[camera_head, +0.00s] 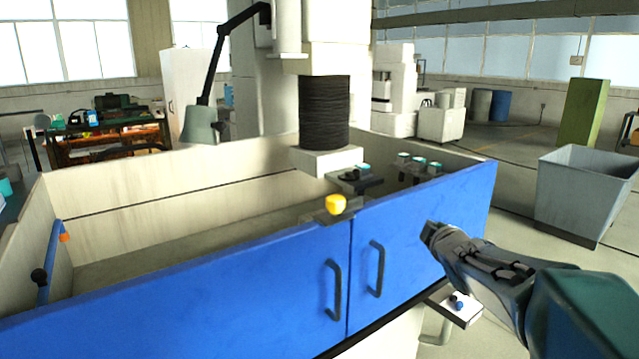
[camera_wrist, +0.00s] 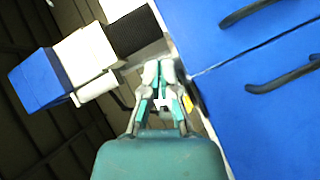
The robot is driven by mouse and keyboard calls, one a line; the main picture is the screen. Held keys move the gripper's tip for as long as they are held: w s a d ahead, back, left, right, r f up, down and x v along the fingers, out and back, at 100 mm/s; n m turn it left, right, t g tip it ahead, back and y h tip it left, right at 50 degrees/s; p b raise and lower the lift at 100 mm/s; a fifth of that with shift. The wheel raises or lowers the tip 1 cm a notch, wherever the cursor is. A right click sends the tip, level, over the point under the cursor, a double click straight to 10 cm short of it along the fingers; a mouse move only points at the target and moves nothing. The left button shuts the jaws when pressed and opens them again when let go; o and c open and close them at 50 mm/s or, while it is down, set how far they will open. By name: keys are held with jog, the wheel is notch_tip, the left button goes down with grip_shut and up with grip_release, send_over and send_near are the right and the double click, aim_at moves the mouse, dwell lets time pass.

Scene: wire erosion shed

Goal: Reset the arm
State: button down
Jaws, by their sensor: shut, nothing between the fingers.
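My gripper (camera_head: 432,235) is at the right in the head view, pointing left toward the blue door panel (camera_head: 430,225) of the machine. Its fingers are shut with nothing between them. In the wrist view my gripper (camera_wrist: 163,68) shows in the middle, its fingertips together, with the blue doors (camera_wrist: 265,80) to the right. I cannot tell the exact gap between the fingertips and the door.
The blue doors carry two dark handles (camera_head: 334,290) (camera_head: 377,268). A yellow knob (camera_head: 336,204) sits on the tank edge. A small shelf (camera_head: 455,305) juts out below my gripper. A grey bin (camera_head: 585,195) stands at the right, with open floor around it.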

jog(key=s+a+f+m+g, duration=0.3)
jog(key=s+m, duration=0.1)
jog(key=s, duration=0.7)
jog(key=s+a+f+m+g, duration=0.3)
jog(key=s+f+m, duration=0.1)
jog(key=s, duration=0.7)
jog(key=s+a+f+m+g, duration=0.3)
jog(key=s+m+g, duration=0.1)
jog(key=s, duration=0.8)
jog(key=shift+a+f+m+y, duration=0.2)
jog(key=shift+m+y, duration=0.1)
jog(key=shift+m, duration=0.3)
